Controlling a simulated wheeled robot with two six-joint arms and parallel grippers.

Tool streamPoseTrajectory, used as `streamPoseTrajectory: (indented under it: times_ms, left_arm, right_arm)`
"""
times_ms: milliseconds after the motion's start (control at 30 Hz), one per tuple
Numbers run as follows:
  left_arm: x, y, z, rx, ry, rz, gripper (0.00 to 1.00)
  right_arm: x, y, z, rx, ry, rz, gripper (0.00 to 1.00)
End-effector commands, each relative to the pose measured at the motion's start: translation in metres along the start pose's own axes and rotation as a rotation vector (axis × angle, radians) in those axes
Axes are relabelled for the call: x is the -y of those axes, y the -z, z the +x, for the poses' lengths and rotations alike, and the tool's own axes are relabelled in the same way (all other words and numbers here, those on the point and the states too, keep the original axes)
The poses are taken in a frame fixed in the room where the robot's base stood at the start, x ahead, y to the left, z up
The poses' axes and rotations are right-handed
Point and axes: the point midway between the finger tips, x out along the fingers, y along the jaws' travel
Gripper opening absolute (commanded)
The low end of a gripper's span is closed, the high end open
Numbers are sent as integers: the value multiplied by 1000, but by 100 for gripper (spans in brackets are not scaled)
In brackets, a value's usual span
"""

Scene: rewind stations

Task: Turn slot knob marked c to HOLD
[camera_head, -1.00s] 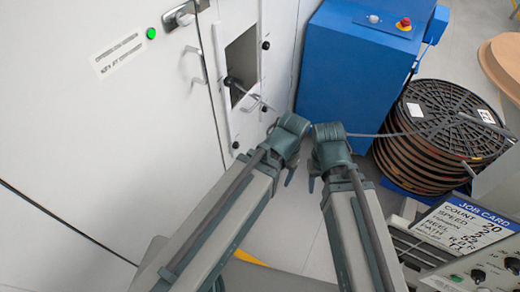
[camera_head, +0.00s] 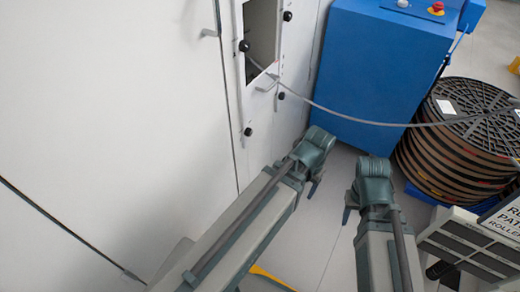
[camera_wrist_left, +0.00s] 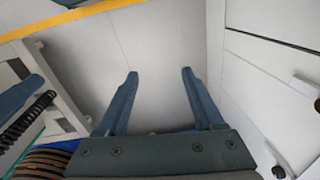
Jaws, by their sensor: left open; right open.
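Several small black knobs, one of them the upper left knob (camera_head: 244,46), sit around a dark slot opening (camera_head: 262,35) in the white wall panel. Others are the upper right knob (camera_head: 287,16), the lower right knob (camera_head: 281,96) and the lower left knob (camera_head: 248,131). No letter or HOLD mark is legible, so I cannot tell which is c. My left gripper (camera_head: 314,188) is below and right of the panel, apart from it. In the left wrist view it is open and empty (camera_wrist_left: 159,73). My right gripper (camera_head: 347,214) points down over the floor, apart from the knobs.
A grey strip (camera_head: 350,119) runs from the slot to a large reel stack (camera_head: 450,150) at right. A blue cabinet (camera_head: 370,70) stands behind my grippers. A control console (camera_head: 480,240) fills the lower right. Bare floor (camera_head: 325,225) lies between my arms.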

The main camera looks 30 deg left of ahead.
Motion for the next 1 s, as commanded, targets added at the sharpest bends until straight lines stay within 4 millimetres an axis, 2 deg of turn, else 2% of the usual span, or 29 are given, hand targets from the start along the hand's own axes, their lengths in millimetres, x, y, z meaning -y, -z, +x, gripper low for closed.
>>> streamPoseTrajectory:
  times_ms: [33, 300, 500, 600, 667, 767, 900, 1000]
  left_arm:
    - [4, 2, 36, -2, 4, -4, 69]
    - [34, 12, 126, 2, 79, 43, 69]
    - [69, 21, 180, 59, 236, 210, 69]
    - [96, 31, 194, 149, 392, 394, 69]
    - [111, 38, 186, 228, 496, 520, 69]
    - [129, 50, 163, 386, 656, 718, 69]
    - [141, 70, 112, 659, 857, 951, 69]
    - [138, 83, 74, 859, 960, 1061, 69]
  right_arm:
    - [3, 2, 36, 0, 0, 0, 50]
    - [12, 7, 124, -1, -1, -1, 50]
    - [18, 11, 184, -2, -2, -2, 50]
    - [20, 12, 211, -2, -2, -2, 50]
    - [21, 13, 216, -2, -2, -2, 50]
    - [21, 13, 220, -3, -2, -2, 50]
    - [21, 13, 221, -3, -2, -2, 50]
    - [21, 13, 220, -3, -2, -2, 50]
